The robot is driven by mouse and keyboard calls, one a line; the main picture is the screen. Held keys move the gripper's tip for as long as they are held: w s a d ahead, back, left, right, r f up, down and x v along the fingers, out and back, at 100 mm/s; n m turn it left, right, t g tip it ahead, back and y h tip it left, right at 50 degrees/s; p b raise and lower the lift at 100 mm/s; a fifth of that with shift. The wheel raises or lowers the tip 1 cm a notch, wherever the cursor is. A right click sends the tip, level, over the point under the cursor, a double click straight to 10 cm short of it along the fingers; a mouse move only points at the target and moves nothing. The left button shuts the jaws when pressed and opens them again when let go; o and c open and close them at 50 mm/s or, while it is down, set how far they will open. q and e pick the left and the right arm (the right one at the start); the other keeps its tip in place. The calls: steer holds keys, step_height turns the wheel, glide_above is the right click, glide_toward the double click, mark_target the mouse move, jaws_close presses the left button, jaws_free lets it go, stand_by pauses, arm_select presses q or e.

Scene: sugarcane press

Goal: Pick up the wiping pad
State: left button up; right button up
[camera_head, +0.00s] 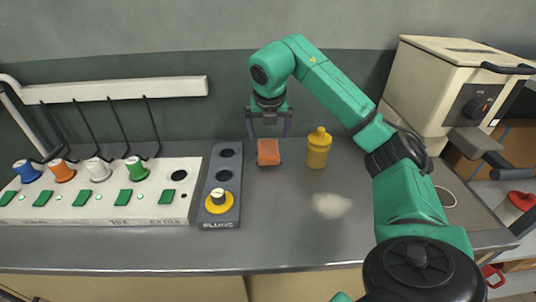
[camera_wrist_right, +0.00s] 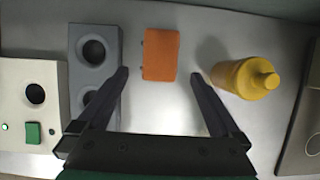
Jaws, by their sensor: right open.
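The wiping pad (camera_head: 268,152) is a small orange block on the grey metal counter, between the dark plug block and the yellow bottle. It also shows in the right wrist view (camera_wrist_right: 161,55), lying ahead of the fingers and centred slightly left between them. My left gripper is not in view.
A yellow bottle (camera_head: 318,148) stands close right of the pad. The dark plug block (camera_head: 221,165) with a yellow plug (camera_head: 218,200) is to the left, beside a white panel (camera_head: 100,207) with green buttons. A cream machine (camera_head: 440,90) stands at right.

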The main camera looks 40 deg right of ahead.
mark_target(268, 147)
steer(key=x, duration=0.9)
steer(key=shift+d+f, duration=0.15)
steer(key=shift+w+d+f, duration=0.15)
steer(key=shift+w+f, duration=0.05)
steer(key=shift+f, duration=0.05)
steer(key=shift+f, duration=0.2)
steer(key=c, duration=1.2)
steer(key=shift+r, duration=0.15)
